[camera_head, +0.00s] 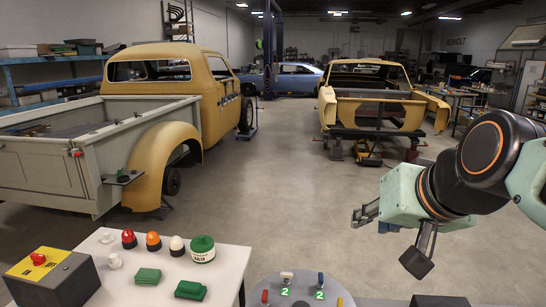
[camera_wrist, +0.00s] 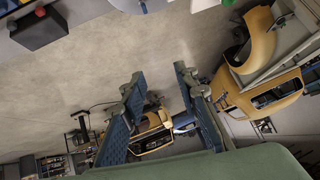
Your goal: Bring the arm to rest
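My gripper (camera_head: 388,238) hangs in the air at the right of the head view, on the raised, bent arm. Its two fingers are spread wide, with nothing between them. In the wrist view the dark blue pads of my gripper (camera_wrist: 157,78) stand apart, and the floor and a car body show far off through the gap. The gripper touches nothing that I can see.
A pickup (camera_head: 165,110) and a car shell (camera_head: 370,95) stand beyond clear floor.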

